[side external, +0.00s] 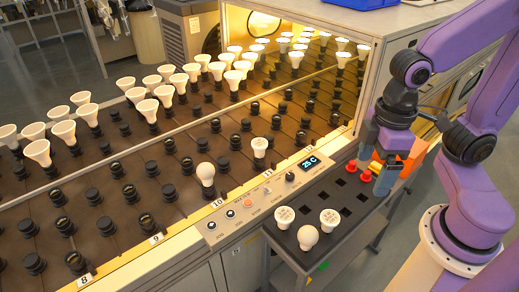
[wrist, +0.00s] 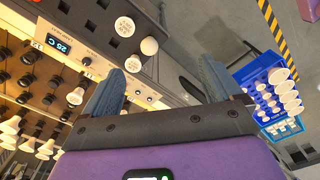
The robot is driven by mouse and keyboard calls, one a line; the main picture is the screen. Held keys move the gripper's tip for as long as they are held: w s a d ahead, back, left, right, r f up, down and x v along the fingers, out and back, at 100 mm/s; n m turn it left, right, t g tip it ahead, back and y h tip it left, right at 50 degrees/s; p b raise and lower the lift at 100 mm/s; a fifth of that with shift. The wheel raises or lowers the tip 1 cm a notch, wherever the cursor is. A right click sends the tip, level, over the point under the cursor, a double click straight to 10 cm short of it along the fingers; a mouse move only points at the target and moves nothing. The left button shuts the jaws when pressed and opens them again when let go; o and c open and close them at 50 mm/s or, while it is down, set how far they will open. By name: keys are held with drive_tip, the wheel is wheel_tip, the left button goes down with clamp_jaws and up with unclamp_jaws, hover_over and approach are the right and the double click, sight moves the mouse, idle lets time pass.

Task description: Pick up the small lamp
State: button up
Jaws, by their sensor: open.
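Three white bulbs sit at the near end of the dark tray (side external: 335,200): a round one (side external: 307,237) and two flat-faced ones, left (side external: 284,215) and right (side external: 330,220). I cannot tell which the task calls the small lamp. White bulbs also show in the wrist view, a round one (wrist: 149,46) and a flat-faced one (wrist: 124,26). My gripper (side external: 376,170) points down over the far end of the tray, beside small red pieces (side external: 353,167), away from the white bulbs. Its blue-grey fingers (wrist: 160,85) are apart, with no lamp seen between them.
A rack (side external: 120,205) of black sockets lies left of the tray, with many white lamps in its back rows. A round bulb (side external: 206,174) stands in its front row by the control panel (side external: 250,203). Orange bins (side external: 415,155) sit behind my gripper. A blue crate (wrist: 250,92) holds white lamps.

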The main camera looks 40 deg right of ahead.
drive_tip(key=w+a+m, duration=0.3)
drive_tip(key=w+m, duration=0.1)
drive_tip(key=w, duration=0.3)
drive_tip(key=w+a+m, duration=0.3)
drive_tip(key=w+m, duration=0.1)
drive_tip(key=w, duration=0.4)
drive_tip(key=m, duration=1.9)
hover_over(259, 143)
wheel_tip(259, 143, down, 10)
wheel_tip(259, 143, down, 17)
drive_tip(key=shift+d+r, duration=0.1)
drive_tip(key=c, duration=1.1)
